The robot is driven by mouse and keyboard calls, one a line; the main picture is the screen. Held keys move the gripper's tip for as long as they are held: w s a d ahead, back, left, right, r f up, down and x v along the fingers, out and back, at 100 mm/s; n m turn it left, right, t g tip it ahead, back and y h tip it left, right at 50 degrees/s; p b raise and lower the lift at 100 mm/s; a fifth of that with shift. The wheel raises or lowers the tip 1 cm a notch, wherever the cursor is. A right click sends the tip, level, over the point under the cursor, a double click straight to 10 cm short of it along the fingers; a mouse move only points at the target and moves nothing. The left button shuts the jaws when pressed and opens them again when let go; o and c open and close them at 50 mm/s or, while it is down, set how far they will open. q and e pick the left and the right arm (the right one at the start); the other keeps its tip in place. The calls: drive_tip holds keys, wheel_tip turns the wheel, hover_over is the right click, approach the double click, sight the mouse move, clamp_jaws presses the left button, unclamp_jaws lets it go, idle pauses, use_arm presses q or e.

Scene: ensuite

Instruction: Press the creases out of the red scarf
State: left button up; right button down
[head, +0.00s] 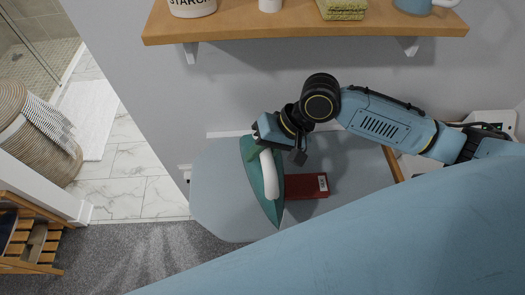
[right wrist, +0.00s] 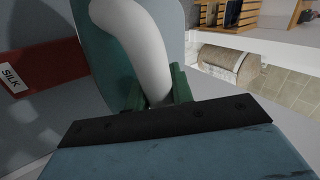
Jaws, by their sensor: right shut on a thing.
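The red scarf (head: 306,187) lies as a flat folded strip on the grey ironing surface (head: 220,180). A white label on its right end reads "SILK" in the right wrist view (right wrist: 45,73). A green iron (head: 272,204) with a white handle (right wrist: 145,45) is at the scarf's left end and hides part of it. I cannot tell whether its soleplate touches the scarf. My right gripper (head: 262,144) is shut on the iron's handle at its back end; green fingers show around the handle in the right wrist view (right wrist: 160,98). My left gripper is not in view.
A wooden shelf (head: 300,28) on white brackets overhangs the back, holding a jar, a yellow-green folded cloth (head: 343,9) and a blue mug. A wicker basket (head: 35,135) and a wooden rack (head: 30,235) stand at left. The board's left part is clear.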

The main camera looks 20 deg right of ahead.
drive_tip(key=shift+r+p, duration=1.7)
drive_tip(key=shift+p, duration=0.15)
drive_tip(key=shift+r+p, duration=0.35)
drive_tip(key=shift+r, duration=0.8)
